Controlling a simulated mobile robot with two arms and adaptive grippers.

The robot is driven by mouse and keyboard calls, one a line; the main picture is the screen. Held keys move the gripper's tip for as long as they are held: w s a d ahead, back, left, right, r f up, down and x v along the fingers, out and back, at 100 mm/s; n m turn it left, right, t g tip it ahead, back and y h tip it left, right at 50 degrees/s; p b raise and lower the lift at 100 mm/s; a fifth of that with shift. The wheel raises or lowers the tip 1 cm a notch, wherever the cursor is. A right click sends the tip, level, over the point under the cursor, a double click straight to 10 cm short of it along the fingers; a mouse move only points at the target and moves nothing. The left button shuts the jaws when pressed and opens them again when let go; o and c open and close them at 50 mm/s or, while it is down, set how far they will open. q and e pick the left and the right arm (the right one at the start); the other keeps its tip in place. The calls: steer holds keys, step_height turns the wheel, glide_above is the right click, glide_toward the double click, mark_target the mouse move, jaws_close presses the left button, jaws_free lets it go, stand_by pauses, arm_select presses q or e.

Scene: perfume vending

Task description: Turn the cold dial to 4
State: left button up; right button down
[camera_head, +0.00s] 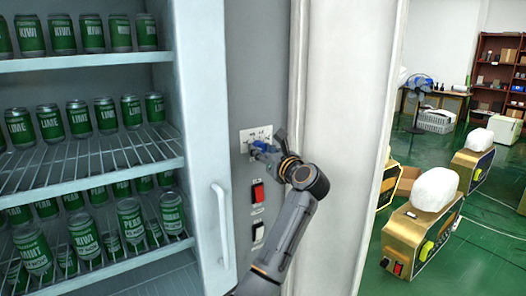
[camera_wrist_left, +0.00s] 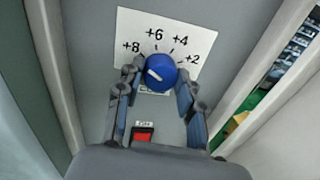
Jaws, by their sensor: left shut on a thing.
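The cold dial is a blue knob (camera_wrist_left: 161,73) on a white plate (camera_wrist_left: 182,30) marked +8, +6, +4 and +2 in the left wrist view. A white mark on the knob lies on its left part, on the +8 side; its exact setting is hard to read. My left gripper (camera_wrist_left: 159,84) is shut on the knob, one finger on each side. In the head view the left gripper (camera_head: 264,148) reaches the white plate (camera_head: 247,141) on the grey panel and partly hides the knob. My right gripper is not in view.
Below the dial are a red switch (camera_head: 257,192) and a black switch (camera_head: 258,233). To the left, an upright handle (camera_head: 221,222) and shelves of green cans (camera_head: 87,240). At right, gold machines (camera_head: 420,236) stand on a green floor.

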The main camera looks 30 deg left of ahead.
arm_select(q)
steer(key=shift+r+m+p, duration=0.2)
steer(key=shift+m+p, duration=0.8)
steer(key=shift+p, duration=0.15)
steer(key=m+p, duration=0.4)
steer(key=p, duration=0.1)
steer(key=m+g+p, duration=0.1)
steer(key=m+p, duration=0.4)
steer(key=shift+w+d+r+h, duration=0.1)
steer(key=shift+w+r+h, duration=0.05)
steer(key=shift+h, duration=0.15)
steer(key=m+p, duration=0.3)
steer(key=shift+g, duration=0.3)
steer(key=shift+f+m+p, duration=0.2)
steer(key=shift+m+p, duration=0.15)
steer(key=shift+m, duration=0.15)
steer(key=o, duration=1.2)
steer(key=shift+w, duration=0.1)
